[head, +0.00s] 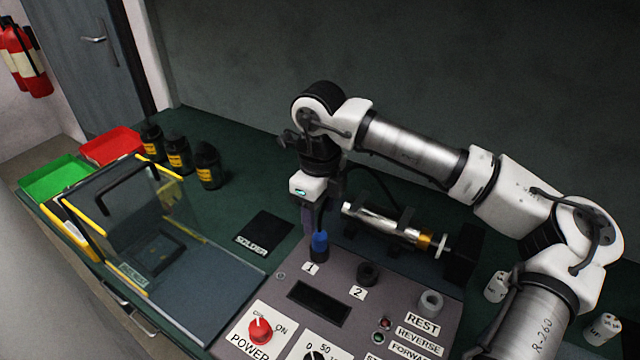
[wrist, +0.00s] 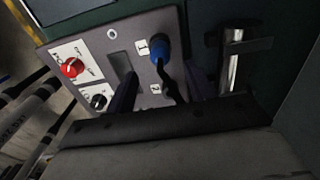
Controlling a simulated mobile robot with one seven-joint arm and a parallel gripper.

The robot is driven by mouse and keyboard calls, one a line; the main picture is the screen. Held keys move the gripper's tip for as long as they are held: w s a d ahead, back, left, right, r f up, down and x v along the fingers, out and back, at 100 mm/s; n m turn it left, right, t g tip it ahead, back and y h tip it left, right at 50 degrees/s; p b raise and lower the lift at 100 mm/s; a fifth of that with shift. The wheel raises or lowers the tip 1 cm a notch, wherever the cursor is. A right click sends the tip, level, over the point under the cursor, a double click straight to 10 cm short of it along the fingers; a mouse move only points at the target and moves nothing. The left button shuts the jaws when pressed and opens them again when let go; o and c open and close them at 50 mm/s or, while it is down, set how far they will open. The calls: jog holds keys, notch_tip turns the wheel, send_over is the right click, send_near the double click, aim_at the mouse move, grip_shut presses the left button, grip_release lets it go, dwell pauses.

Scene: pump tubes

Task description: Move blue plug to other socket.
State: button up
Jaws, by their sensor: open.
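The blue plug (head: 319,241) stands upright in the socket marked 1 on the grey control panel (head: 262,292). In the wrist view the blue plug (wrist: 157,48) shows beside the label 1, with its dark cable running towards my gripper. The dark socket marked 2 (head: 368,273) is empty, to the right of the plug. A grey REST socket (head: 431,302) sits farther right. My gripper (head: 312,222) points down just above and around the plug's top; contact cannot be told. In the wrist view my gripper (wrist: 158,82) has its two dark fingers apart, with the cable between them.
A metal syringe pump (head: 385,225) lies behind the panel, close to my gripper. A red power knob (head: 260,330) is at the panel's front. A clear yellow-edged box (head: 130,215), dark bottles (head: 178,155) and red and green trays stand left. White containers (head: 496,287) stand right.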

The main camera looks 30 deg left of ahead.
aim_at(319, 231)
notch_tip(319, 231, down, 7)
jog(key=shift+r+p, duration=0.1)
jog(key=shift+p, duration=0.55)
grip_shut()
jog(key=shift+r, duration=0.75)
dwell(0.7)
jog(key=shift+r+p, duration=0.6)
jog(key=shift+r, duration=1.4)
